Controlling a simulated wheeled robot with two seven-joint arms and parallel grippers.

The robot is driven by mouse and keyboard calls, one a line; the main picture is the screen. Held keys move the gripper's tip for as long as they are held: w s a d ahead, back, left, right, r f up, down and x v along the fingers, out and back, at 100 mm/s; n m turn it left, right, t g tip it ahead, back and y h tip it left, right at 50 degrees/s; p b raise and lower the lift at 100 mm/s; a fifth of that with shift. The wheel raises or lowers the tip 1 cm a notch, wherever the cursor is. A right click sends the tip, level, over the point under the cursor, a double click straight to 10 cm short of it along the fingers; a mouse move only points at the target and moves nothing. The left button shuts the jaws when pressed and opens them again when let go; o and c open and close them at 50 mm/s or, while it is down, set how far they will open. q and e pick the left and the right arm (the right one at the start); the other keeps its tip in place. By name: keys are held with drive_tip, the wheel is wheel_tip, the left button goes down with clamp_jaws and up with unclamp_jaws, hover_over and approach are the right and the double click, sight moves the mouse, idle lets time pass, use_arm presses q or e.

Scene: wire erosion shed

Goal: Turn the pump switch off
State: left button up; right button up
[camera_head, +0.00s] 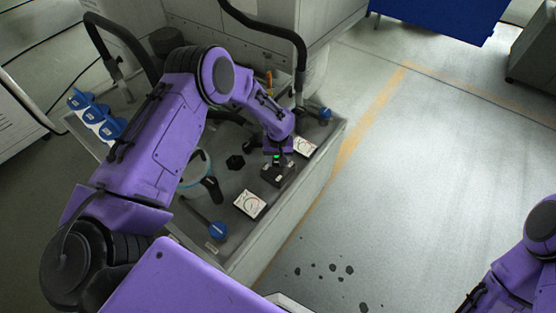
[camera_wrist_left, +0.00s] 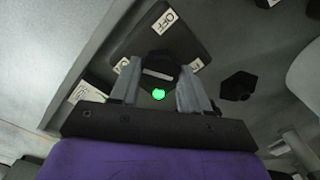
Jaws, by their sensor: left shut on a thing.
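The pump switch is a dark box (camera_head: 271,180) on the grey bench top, below my left gripper (camera_head: 277,160). In the left wrist view the box (camera_wrist_left: 197,35) carries white labels, one reading OFF (camera_wrist_left: 168,18), and a dark knob (camera_wrist_left: 158,57) with a pale bar. A green light (camera_wrist_left: 159,94) glows on the knob's near side and also shows in the head view (camera_head: 277,157). The left gripper (camera_wrist_left: 157,82) has one finger on each side of the knob and is shut on it. My right gripper is out of view; only part of that arm shows.
White dial plates (camera_head: 250,204) lie on either side of the switch. A blue knob (camera_head: 218,230) is near the front edge and another (camera_head: 325,114) at the far right corner. A black hexagonal piece (camera_head: 235,162) and a tub lie left of the switch. The floor at right is open.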

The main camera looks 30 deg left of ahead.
use_arm(q)
drive_tip(key=m+b, duration=0.1)
drive_tip(key=m, duration=0.4)
drive_tip(key=shift+m, duration=0.4)
drive_tip(key=m+b, duration=0.1)
drive_tip(key=m, duration=0.4)
drive_tip(key=shift+m, duration=0.3)
drive_tip(key=o, duration=1.1)
drive_tip(key=shift+c, duration=0.2)
wheel_tip(320, 180, up, 11)
drive_tip(key=b, duration=0.1)
drive_tip(key=shift+f+b, duration=0.2)
drive_tip(key=shift+b, duration=0.1)
